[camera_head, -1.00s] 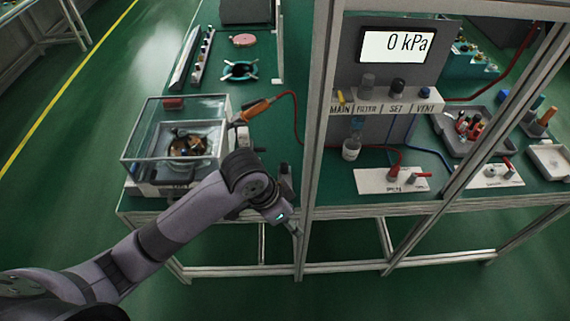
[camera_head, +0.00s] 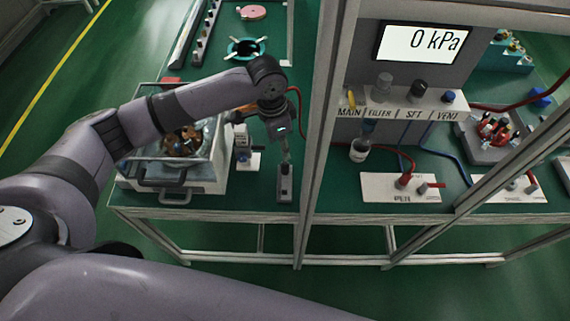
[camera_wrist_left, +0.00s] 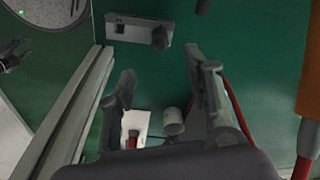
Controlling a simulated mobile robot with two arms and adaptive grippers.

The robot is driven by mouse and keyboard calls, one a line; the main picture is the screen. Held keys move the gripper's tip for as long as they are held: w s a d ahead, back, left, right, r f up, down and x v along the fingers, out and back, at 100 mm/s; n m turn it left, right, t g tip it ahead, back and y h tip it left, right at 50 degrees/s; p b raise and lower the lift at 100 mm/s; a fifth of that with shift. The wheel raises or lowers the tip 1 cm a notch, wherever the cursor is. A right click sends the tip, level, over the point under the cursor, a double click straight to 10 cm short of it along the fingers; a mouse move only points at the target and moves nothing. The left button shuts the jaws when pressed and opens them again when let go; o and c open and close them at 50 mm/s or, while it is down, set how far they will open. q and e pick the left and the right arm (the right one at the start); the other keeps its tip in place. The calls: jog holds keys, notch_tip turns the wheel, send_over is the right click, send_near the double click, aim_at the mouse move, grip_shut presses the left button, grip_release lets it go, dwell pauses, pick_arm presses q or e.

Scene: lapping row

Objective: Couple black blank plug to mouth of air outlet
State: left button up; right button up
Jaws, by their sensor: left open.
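My left gripper (camera_head: 285,150) points down over the near edge of the bench, left of the metal post. In the left wrist view its fingers (camera_wrist_left: 161,78) are spread with nothing between them. A narrow grey plate (camera_head: 285,190) lies below; in the wrist view the plate (camera_wrist_left: 118,28) carries a black knob-like piece (camera_wrist_left: 160,38), which looks like the blank plug, beyond the fingertips. A white plate (camera_head: 385,190) with a red fitting (camera_head: 405,180) lies right of the post. I cannot tell which fitting is the air outlet. My right gripper is out of view.
The post (camera_head: 313,130) stands close right of my left gripper. A glass-walled box (camera_head: 165,175) sits left, partly behind my arm. A control panel (camera_head: 395,108) with knobs, a 0 kPa display (camera_head: 420,43) and a jar (camera_head: 359,150) stand right.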

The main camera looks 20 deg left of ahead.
aim_at(285, 162)
pick_arm(q)
jog(key=f, duration=0.3)
jog(key=shift+w+d+f, duration=0.2)
jog(key=shift+w+f, duration=0.2)
jog(key=shift+f+p, duration=0.35)
jog(key=shift+f, duration=0.55)
jog(key=f, duration=0.2)
jog(key=f+p, duration=0.1)
jog(key=f, duration=0.1)
jog(key=shift+d+f, duration=0.2)
jog(key=shift+f, duration=0.35)
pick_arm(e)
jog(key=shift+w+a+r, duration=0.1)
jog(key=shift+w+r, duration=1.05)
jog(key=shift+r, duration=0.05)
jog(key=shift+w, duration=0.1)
pick_arm(q)
jog(key=c, duration=0.4)
grip_shut()
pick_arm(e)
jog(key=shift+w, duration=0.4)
